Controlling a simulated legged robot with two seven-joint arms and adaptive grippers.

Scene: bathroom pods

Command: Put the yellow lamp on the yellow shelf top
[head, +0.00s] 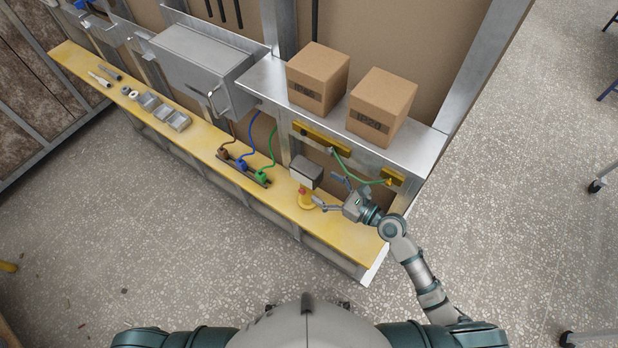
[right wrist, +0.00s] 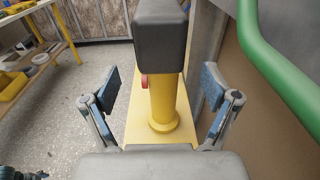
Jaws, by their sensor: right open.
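The yellow lamp (head: 306,200) has a yellow post with a round foot and a dark grey box-shaped head. It stands upright on the long yellow shelf top (head: 330,238), near its right end. My right gripper (head: 329,191) is open, just to the right of the lamp. In the right wrist view the lamp's yellow post (right wrist: 163,100) shows between the two spread fingers, a little beyond them, with a red knob on its side. I cannot tell that either finger touches it. My left gripper is not in view.
Two cardboard boxes (head: 318,78) (head: 381,106) stand on the metal ledge above. A green hose (head: 358,172) hangs close to my right gripper. Coloured plugs (head: 243,164) and grey parts (head: 165,113) sit left along the shelf. Bare shelf lies between parts and plugs.

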